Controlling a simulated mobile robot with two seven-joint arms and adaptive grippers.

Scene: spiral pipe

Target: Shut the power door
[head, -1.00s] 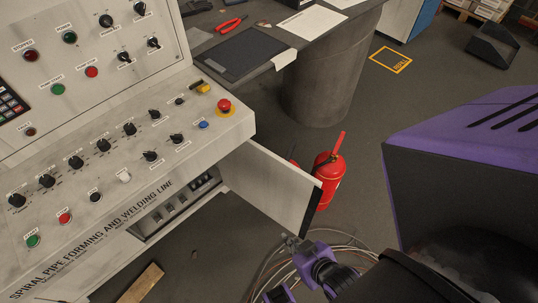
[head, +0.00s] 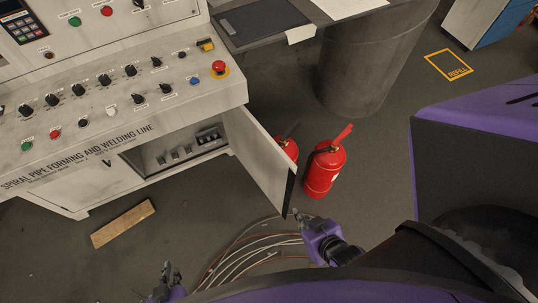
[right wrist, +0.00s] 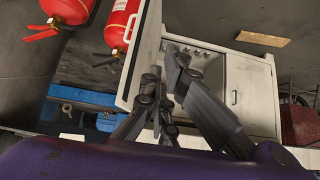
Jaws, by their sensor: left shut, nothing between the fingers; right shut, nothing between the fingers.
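The power door (head: 262,160) is a pale panel with a dark free edge. It is hinged at the right end of the control cabinet's lower opening (head: 180,150) and stands wide open, with switches visible inside. My right gripper (head: 297,213) is shut and empty, close beside the door's lower free corner; I cannot tell if they touch. In the right wrist view its fingers (right wrist: 164,72) overlap the area beside the door (right wrist: 142,55) and the open cabinet (right wrist: 262,95). My left gripper (head: 168,272) is shut and empty, low in the head view, away from the door.
Two red fire extinguishers (head: 325,168) stand behind the door, one partly hidden by it. Cables (head: 250,245) lie on the floor below the right gripper. A wooden board (head: 123,223) lies before the cabinet.

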